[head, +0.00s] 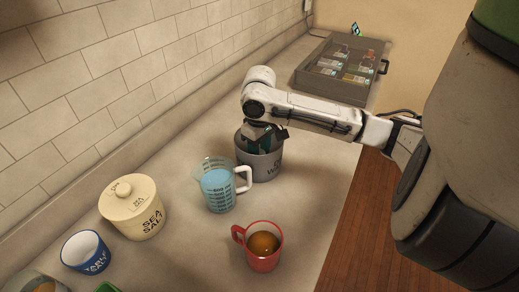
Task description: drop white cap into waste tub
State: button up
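A grey tub (264,168) with dark lettering starting with "W" stands on the counter; it fits the waste tub, though the lettering is only partly readable. My gripper (259,142) points down at the tub's mouth, with its fingertips at or inside the rim. The rim and wrist hide much of the fingers, so I cannot tell whether it is open or shut. I see no white cap; the tub's inside is mostly hidden.
A measuring jug of blue liquid (217,189) stands just left of the tub. A red mug (263,259), a cream sea salt jar (136,213) and a blue-and-white cup (94,263) stand nearer. A grey compartment tray (312,86) lies behind. A tiled wall bounds the left.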

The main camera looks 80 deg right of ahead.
jog(key=o, duration=1.1)
notch_tip(320, 180, up, 8)
jog(key=p, duration=0.7)
dwell(0.5)
